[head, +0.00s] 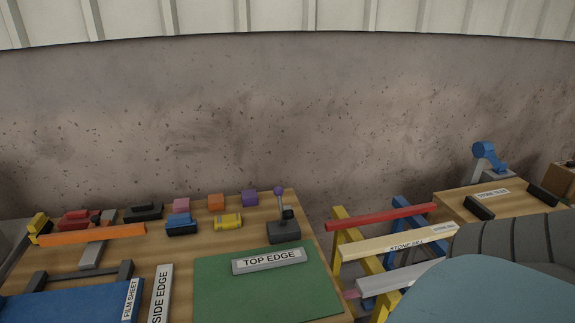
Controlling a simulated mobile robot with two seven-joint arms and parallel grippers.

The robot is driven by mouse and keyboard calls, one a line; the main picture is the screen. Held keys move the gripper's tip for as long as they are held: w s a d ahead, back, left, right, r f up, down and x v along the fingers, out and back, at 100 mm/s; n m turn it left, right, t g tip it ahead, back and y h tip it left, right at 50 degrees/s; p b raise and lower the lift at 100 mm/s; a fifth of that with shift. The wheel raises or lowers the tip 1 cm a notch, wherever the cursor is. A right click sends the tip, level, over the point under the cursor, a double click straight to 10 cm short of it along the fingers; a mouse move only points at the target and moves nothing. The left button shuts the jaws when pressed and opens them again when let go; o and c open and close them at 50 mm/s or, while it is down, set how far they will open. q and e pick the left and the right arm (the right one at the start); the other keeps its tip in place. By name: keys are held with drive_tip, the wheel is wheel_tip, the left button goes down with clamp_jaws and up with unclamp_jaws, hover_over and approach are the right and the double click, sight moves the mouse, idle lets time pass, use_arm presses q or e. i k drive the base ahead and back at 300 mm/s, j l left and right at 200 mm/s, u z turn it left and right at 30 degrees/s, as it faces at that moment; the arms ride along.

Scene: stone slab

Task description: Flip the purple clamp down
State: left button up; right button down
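The clamp with the purple knob (279,190) stands near the back right corner of the wooden table (308,232). Its thin grey lever points upright from a dark grey base block (284,233). A small dark part sits beside the lever, above the base. The base stands just behind the "TOP EDGE" bar (268,261) on the green mat (235,292). Neither of my grippers shows in the head view.
Coloured blocks, including a purple block (249,197) and a yellow block (228,222), stand left of the clamp. An orange bar (92,234) lies further left. Right of the table is a rack with a red bar (382,216). A blue clamp (485,151) stands beyond.

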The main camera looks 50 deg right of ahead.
sight(286, 213)
drive_tip(key=k+l, duration=0.1)
drive_tip(key=l, duration=0.35)
drive_tip(key=k+l, duration=0.1)
drive_tip(key=l, duration=0.35)
drive_tip(key=k+l, duration=0.1)
drive_tip(key=l, duration=0.3)
drive_tip(key=l+u, duration=0.05)
